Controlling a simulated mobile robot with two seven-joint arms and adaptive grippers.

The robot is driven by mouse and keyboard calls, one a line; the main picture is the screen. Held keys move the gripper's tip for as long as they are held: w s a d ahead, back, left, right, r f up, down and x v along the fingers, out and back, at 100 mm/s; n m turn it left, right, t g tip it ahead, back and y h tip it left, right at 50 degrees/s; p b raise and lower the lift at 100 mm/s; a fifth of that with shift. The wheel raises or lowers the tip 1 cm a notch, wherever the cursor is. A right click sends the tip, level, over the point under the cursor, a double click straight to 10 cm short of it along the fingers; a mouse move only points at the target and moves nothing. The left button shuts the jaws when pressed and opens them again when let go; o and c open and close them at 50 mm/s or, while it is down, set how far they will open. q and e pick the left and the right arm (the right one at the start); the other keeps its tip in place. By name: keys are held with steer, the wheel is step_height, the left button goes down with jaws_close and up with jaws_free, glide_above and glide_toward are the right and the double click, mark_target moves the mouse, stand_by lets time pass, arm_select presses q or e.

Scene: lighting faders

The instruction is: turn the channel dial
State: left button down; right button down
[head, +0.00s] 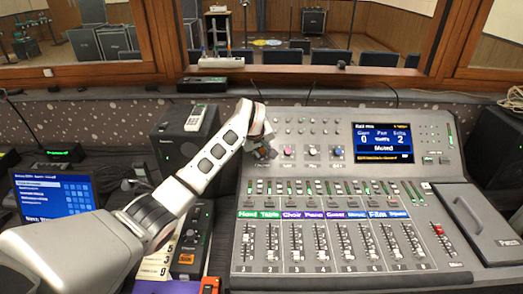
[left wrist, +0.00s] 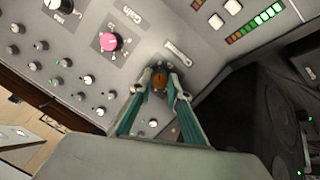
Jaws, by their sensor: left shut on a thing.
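The channel dial, taken to be the small orange-brown knob (left wrist: 160,78), is on the grey mixing console (head: 445,200). In the left wrist view it sits between the fingertips of my left gripper (left wrist: 158,88), which is shut on it. My right gripper is not in view.
White (head: 312,151) and blue (head: 337,151) knobs continue the row. Several faders (head: 320,243) fill the lower console. A black speaker (head: 172,145) stands left of it, near a laptop (head: 52,195) and a small black box (head: 190,240).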

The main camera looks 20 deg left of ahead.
arm_select(q)
steer(key=shift+m, duration=0.3)
steer(key=c, duration=1.9)
jaws_free()
steer(key=shift+r, duration=0.1)
steer(key=v, duration=1.1)
steer(key=shift+s+r, duration=0.25)
steer(key=shift+r, duration=0.05)
